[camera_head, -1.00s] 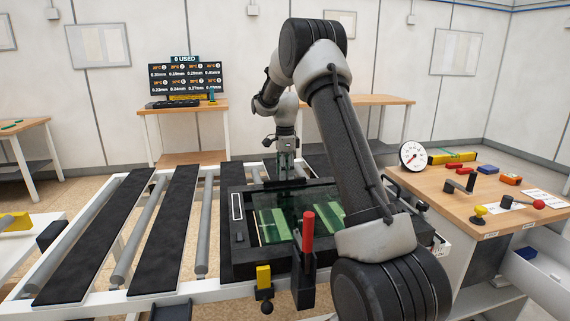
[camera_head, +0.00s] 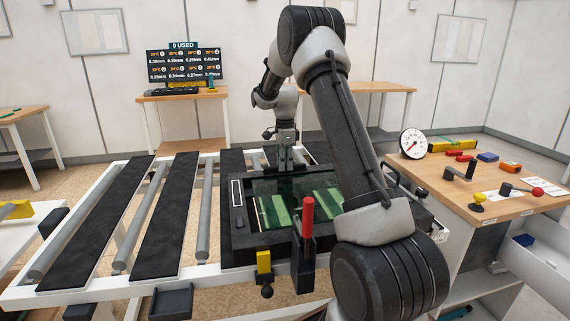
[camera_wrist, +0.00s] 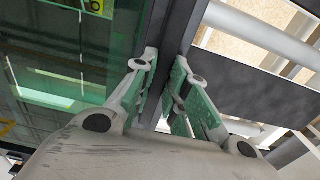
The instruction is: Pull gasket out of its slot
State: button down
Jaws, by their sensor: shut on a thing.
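The glazed unit, a black frame (camera_head: 240,250) around green-tinted glass (camera_head: 270,215), lies flat on the roller table. My gripper (camera_head: 284,163) is at the far edge of this frame, pointing down. In the wrist view my gripper (camera_wrist: 167,66) has its two green-padded fingers closed around a dark strip, which I take to be the gasket (camera_wrist: 163,48), along the frame's edge. The glass is left of the fingers there. The strip and its slot are both dark, so I cannot tell how far the gasket sits in it.
A red-handled clamp (camera_head: 307,222) and a yellow-topped knob (camera_head: 264,265) stand at the frame's front edge. The wooden bench (camera_head: 438,197) at right holds a dial gauge (camera_head: 413,143) and small tools. Rollers and black belts (camera_head: 165,215) lie to the left.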

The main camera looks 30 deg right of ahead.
jog(key=shift+r, duration=0.35)
dwell(0.4)
jog(key=shift+r, duration=1.35)
